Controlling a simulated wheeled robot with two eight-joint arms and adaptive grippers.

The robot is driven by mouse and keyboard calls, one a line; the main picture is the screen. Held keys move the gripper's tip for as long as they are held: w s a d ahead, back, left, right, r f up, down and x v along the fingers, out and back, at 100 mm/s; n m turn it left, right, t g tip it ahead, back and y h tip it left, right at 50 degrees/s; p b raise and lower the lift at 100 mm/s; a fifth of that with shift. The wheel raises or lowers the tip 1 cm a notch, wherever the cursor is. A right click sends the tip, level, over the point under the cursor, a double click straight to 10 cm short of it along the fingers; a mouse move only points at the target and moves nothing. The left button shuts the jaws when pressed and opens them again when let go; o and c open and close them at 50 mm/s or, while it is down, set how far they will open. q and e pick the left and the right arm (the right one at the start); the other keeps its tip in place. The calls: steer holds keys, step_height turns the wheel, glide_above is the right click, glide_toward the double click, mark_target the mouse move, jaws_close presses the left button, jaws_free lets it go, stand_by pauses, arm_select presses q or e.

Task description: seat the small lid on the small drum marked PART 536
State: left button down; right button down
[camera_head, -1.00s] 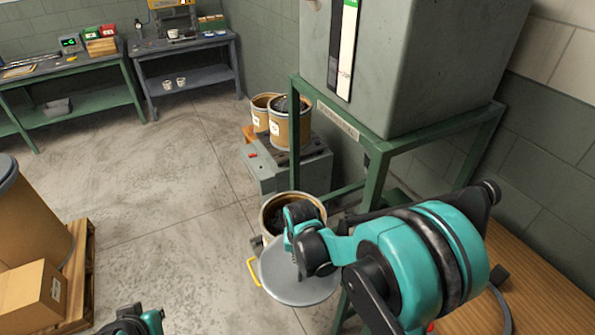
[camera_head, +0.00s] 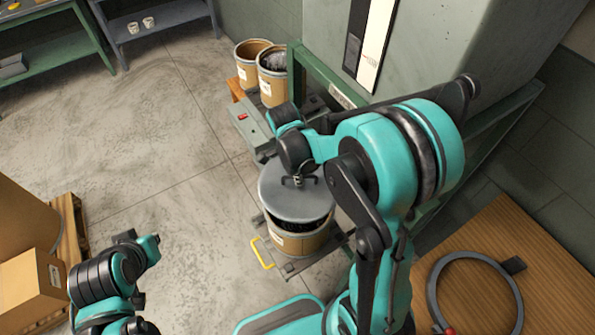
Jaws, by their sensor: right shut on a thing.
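The small lid (camera_head: 282,207) is a grey disc. My right gripper (camera_head: 299,181) is shut on its top handle and holds it over the small drum (camera_head: 301,243), a tan drum with a pale label too small to read. The lid covers most of the drum's mouth. A dark gap shows below the lid's front and right edge, so it is not flush there. The far rim is hidden by the lid. My left arm shows at the lower left, but its gripper fingers do not show.
The drum stands on a low platform with a yellow handle (camera_head: 262,253). Two more drums (camera_head: 272,81) stand behind, by the green machine frame. A grey ring (camera_head: 434,290) lies on a wooden top at the right. Cartons (camera_head: 30,285) stand at the left; the floor between is clear.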

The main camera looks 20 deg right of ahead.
step_height(320, 180, down, 9)
steer(key=b, duration=0.7)
steer(key=shift+w, duration=0.1)
stand_by(1.1)
steer(key=c, duration=1)
jaws_free()
steer(key=shift+r, duration=0.1)
